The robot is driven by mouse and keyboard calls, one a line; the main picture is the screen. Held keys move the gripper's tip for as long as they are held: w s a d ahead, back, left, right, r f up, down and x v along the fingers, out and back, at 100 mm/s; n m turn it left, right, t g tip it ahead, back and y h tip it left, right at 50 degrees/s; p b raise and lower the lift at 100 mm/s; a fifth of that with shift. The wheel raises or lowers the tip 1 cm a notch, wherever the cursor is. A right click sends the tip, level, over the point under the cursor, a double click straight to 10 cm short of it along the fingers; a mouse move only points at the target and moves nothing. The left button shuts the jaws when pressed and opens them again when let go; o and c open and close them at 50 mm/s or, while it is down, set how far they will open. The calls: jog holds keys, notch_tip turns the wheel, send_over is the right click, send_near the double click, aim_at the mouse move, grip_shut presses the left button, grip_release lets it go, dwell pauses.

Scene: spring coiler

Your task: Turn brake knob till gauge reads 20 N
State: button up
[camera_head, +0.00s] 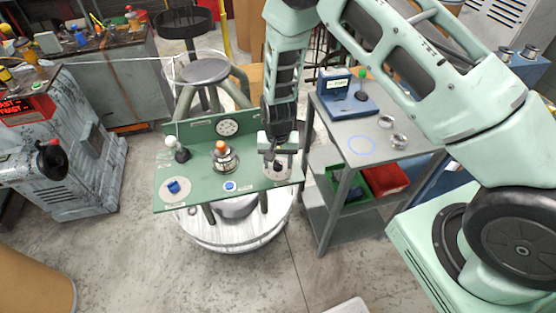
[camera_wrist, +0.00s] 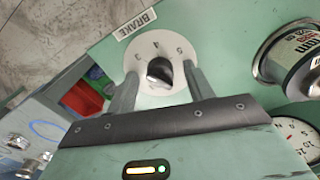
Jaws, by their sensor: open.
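The brake knob (camera_wrist: 159,71) is a dark, shiny knob on a white numbered dial (camera_wrist: 150,52) beside a BRAKE label (camera_wrist: 137,25) in the wrist view. My gripper (camera_wrist: 161,76) is open, with one finger on each side of the knob; I cannot tell whether either finger touches it. In the head view my gripper (camera_head: 278,152) is over the right end of the green panel (camera_head: 203,193) and hides most of the knob. The round white gauge (camera_head: 228,127) stands at the panel's back; part of it shows in the wrist view (camera_wrist: 298,130). Its reading is too small to tell.
A metal spool post with an orange top (camera_head: 222,156) stands left of my gripper. A white-ball lever (camera_head: 175,148), a blue knob (camera_head: 174,187) and a blue button (camera_head: 230,186) are also on the panel. A grey shelf table (camera_head: 340,140) stands close on the right.

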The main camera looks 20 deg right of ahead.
jog(key=c, duration=1)
jog(key=shift+o, duration=0.2)
jog(key=shift+n, duration=0.4)
jog(key=n+b, duration=0.3)
jog(key=shift+f, duration=0.1)
jog(key=n+b, duration=0.2)
jog(key=n, duration=0.4)
jog(key=o, duration=1)
jog(key=shift+c, duration=0.2)
jog(key=shift+r+b, duration=0.25)
jog(key=shift+b, duration=0.05)
